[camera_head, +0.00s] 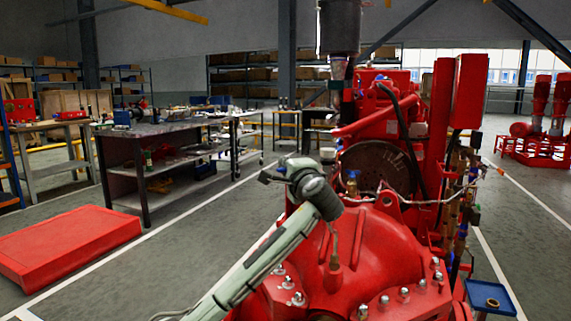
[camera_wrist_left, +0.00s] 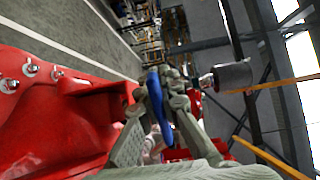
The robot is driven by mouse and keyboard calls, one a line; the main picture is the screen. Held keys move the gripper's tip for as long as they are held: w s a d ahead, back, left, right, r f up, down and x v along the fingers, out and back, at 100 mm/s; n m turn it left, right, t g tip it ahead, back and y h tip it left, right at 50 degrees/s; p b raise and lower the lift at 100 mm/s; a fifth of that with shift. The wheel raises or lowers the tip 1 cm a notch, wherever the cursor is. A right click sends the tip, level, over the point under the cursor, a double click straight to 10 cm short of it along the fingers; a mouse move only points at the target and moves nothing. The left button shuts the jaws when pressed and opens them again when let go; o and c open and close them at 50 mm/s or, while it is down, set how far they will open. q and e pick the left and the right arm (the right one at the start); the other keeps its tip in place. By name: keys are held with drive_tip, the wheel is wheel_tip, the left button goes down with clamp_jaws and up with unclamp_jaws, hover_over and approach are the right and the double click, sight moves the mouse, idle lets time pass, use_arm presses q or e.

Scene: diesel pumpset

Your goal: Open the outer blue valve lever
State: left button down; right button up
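The blue valve lever (camera_wrist_left: 157,100) shows in the left wrist view as a long narrow blue bar between the fingertips of my left gripper (camera_wrist_left: 153,112). The grey-green fingers converge close on both sides of it; the exact contact is partly hidden. In the head view my left gripper (camera_head: 298,168) is above the red pump casing, its fingers mostly hidden behind my wrist. A small brass valve with a blue part (camera_head: 352,178) shows just right of my wrist there. My right gripper is not in view.
The red pump casing (camera_head: 375,250) with several bolts lies below my arm. The red engine (camera_head: 385,130) with pipes and a grey exhaust cylinder (camera_head: 340,28) rises behind.

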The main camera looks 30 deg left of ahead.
use_arm(q)
drive_tip(key=c, duration=2.2)
unclamp_jaws()
drive_tip(key=o, duration=0.5)
drive_tip(key=v, duration=1.2)
drive_tip(key=shift+c, duration=0.2)
